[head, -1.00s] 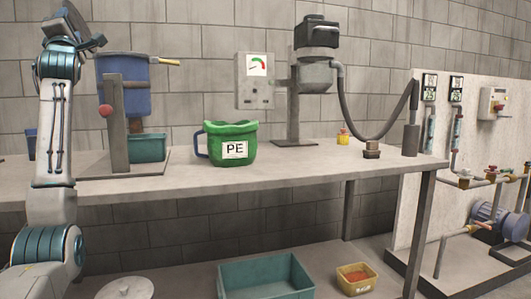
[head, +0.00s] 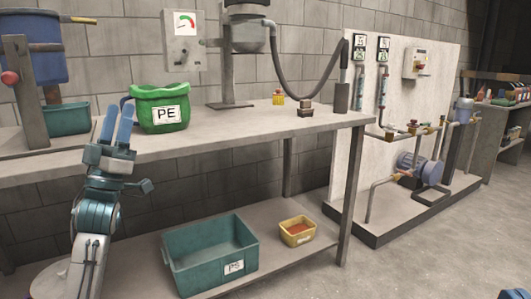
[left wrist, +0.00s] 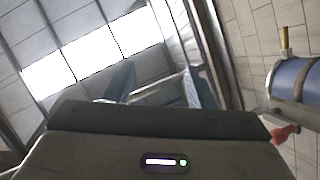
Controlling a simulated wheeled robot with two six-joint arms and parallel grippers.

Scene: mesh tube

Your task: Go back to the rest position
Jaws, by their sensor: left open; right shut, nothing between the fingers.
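My left gripper (head: 116,124) points upward in front of the workbench's front edge in the head view. Its two blue fingers are apart with nothing between them. In the left wrist view the fingers (left wrist: 160,86) are also apart and empty, against the ceiling and bright windows. At the bottom right corner of the head view a small blue tip of my right gripper (head: 514,294) shows; the rest of it is cut off.
The workbench (head: 225,140) carries a green PE bag (head: 160,108) close behind my left gripper. A teal PS crate (head: 212,255) and a yellow bin (head: 297,231) stand on the lower shelf. A pump rig (head: 420,170) stands at right. Floor at lower right is clear.

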